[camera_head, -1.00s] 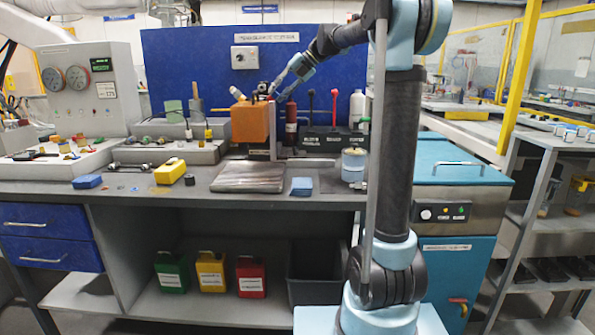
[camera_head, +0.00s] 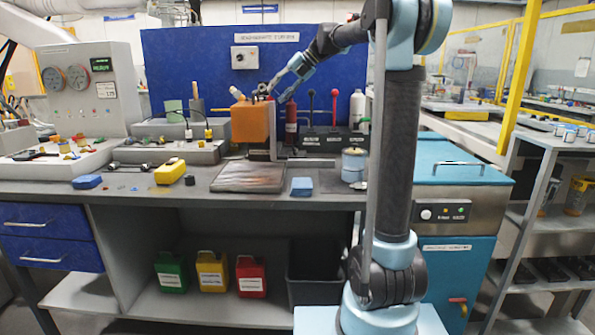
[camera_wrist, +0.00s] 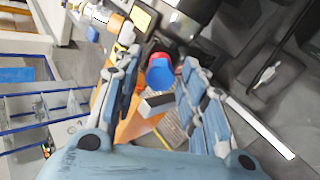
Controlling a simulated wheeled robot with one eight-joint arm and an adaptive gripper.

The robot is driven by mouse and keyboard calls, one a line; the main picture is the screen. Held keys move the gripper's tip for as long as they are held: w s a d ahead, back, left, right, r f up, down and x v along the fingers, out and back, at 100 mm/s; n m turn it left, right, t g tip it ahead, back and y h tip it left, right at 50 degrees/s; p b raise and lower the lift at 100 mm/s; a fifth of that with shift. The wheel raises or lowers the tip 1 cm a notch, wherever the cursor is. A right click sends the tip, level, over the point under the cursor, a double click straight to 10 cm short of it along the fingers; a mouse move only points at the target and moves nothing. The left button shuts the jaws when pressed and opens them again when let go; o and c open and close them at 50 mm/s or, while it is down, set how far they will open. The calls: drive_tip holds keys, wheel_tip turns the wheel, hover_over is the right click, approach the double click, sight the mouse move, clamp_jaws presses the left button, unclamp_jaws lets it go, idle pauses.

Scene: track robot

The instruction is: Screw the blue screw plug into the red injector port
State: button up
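The blue screw plug (camera_wrist: 160,77) shows in the wrist view between the fingers of my gripper (camera_wrist: 158,68). The red injector port (camera_wrist: 161,57) shows as a red rim right behind the plug. The plug appears lined up with it, but I cannot tell how deep it sits or whether threads engage. My gripper is open, with a finger on each side of the plug and a visible gap to each. In the head view my gripper (camera_head: 268,92) points down at the top of the orange block (camera_head: 250,122); plug and port are too small to make out there.
A grey upright plate (camera_head: 273,133) stands against the orange block. Right of it are a dark red cylinder (camera_head: 291,122) and a black box with levers (camera_head: 325,138). A dark flat plate (camera_head: 248,178) and a blue block (camera_head: 302,186) lie on the bench in front.

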idle(0.4)
drive_tip(key=n, duration=0.8)
drive_tip(key=shift+n, duration=2)
drive_tip(key=shift+n, duration=0.9)
drive_tip(key=n, duration=0.8)
drive_tip(key=shift+n, duration=1.1)
